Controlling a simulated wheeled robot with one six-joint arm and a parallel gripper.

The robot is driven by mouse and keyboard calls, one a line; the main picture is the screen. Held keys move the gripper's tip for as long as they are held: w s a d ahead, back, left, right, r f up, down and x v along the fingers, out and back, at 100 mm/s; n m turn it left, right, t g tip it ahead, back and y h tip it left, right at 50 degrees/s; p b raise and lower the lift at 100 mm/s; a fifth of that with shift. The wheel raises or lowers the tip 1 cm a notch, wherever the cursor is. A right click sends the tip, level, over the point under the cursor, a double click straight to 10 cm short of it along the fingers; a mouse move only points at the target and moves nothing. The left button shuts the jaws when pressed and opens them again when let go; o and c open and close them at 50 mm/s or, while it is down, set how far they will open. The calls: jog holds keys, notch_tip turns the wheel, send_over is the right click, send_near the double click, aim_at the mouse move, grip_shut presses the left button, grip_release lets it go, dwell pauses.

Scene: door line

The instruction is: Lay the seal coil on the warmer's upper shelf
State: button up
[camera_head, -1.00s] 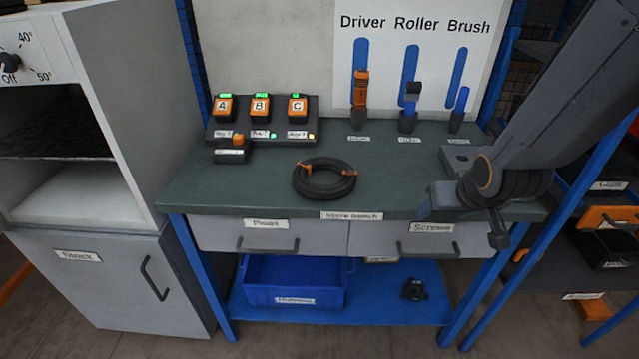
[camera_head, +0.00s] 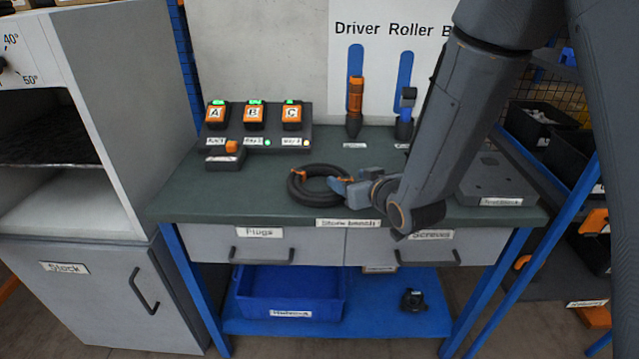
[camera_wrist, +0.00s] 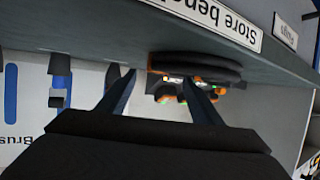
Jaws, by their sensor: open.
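The seal coil (camera_head: 318,192), a black ring with orange ties, lies flat on the green bench top. My gripper (camera_head: 345,186) is at the coil's right side in the head view, partly hiding that side. In the wrist view the two fingers of my gripper (camera_wrist: 160,90) are apart, with the coil (camera_wrist: 195,64) ahead between and beyond their tips. Whether a finger touches the coil I cannot tell. The warmer (camera_head: 120,110) stands at the left with an open front. Its dark upper shelf (camera_head: 50,150) is partly cut off by the picture's edge.
Battery packs A, B and C sit in a charger (camera_head: 258,137) behind the coil. A driver (camera_head: 354,105) and a roller (camera_head: 404,115) stand at the back. A flat grey plate (camera_head: 495,180) lies at the right. The bench top (camera_head: 220,195) is clear left of the coil.

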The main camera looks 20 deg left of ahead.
aim_at(340, 174)
jog(key=shift+p+x, duration=0.35)
jog(key=shift+x, duration=2.8)
jog(key=shift+c, duration=0.4)
grip_shut()
jog(key=shift+r, duration=0.1)
